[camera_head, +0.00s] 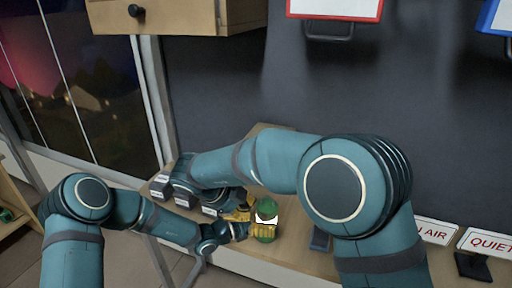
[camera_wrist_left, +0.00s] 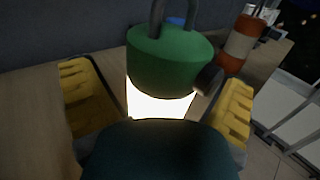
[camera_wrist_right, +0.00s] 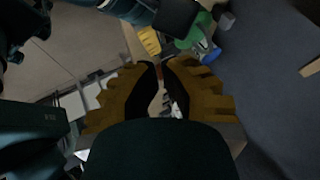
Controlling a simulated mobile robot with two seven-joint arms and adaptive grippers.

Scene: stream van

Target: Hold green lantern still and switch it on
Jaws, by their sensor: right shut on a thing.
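The green lantern (camera_head: 267,211) stands upright on the wooden bench (camera_head: 312,262). Its middle band glows white. In the left wrist view the lantern (camera_wrist_left: 170,60) shows a green cap, a handle loop and a dark side knob. My left gripper (camera_head: 250,226) is open around it, one yellow finger on each side, with gaps visible in the left wrist view (camera_wrist_left: 160,105). My right gripper (camera_wrist_right: 162,88) has its fingers close together beside the lantern (camera_wrist_right: 197,28). What it is shut on is unclear, as its fingertips are partly hidden.
An orange-and-white object (camera_wrist_left: 243,42) stands beyond the lantern, with something blue (camera_wrist_left: 176,21) behind it. Dark blocks with white labels (camera_head: 160,186) line the bench's left end. "QUIET" (camera_head: 487,243) and "ON AIR" signs are at the right. A drawer (camera_head: 170,15) hangs above.

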